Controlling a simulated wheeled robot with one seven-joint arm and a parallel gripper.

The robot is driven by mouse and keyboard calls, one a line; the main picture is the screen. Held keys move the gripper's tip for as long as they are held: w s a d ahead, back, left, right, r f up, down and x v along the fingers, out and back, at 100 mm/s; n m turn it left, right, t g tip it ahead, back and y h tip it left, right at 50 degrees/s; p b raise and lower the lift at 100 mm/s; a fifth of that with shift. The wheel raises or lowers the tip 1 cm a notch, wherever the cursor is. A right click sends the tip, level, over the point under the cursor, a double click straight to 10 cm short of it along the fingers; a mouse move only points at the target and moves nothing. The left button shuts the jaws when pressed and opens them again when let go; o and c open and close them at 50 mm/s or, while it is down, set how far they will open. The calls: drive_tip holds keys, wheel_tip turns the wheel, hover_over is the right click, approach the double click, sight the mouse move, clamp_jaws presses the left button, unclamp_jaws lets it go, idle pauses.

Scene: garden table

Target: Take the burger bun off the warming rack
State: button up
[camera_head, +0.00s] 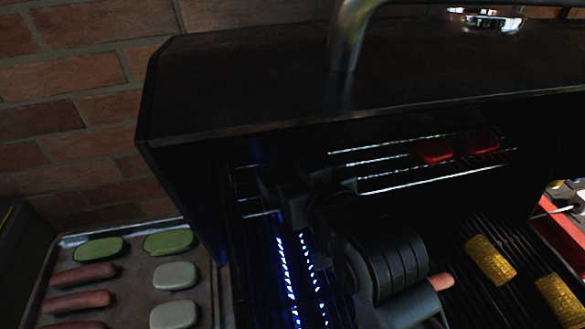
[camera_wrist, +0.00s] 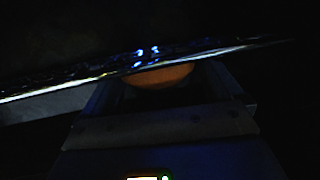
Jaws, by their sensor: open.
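The warming rack (camera_head: 405,184) is a set of bright wires under the raised grill hood. My gripper (camera_head: 283,190) reaches in over the left end of the rack, dark and hard to make out in the head view. The burger bun (camera_wrist: 160,77) shows in the wrist view as an orange-brown rounded edge at the gap between my open fingers. Whether the fingers touch the bun cannot be told. In the head view the bun is hidden behind my arm or in shadow.
The dark hood (camera_head: 300,85) hangs low over the rack. Two red pieces (camera_head: 434,150) lie on the rack's right part. Corn (camera_head: 490,260) and a sausage (camera_head: 441,281) lie on the grate below. A tray (camera_head: 215,285) with sausages and green and pale pieces stands at left.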

drive_tip(key=shift+w+a+f, duration=0.1)
drive_tip(key=shift+w, duration=0.05)
drive_tip(key=c, duration=1)
drive_tip(key=shift+c, duration=0.2)
drive_tip(key=shift+r, duration=0.2)
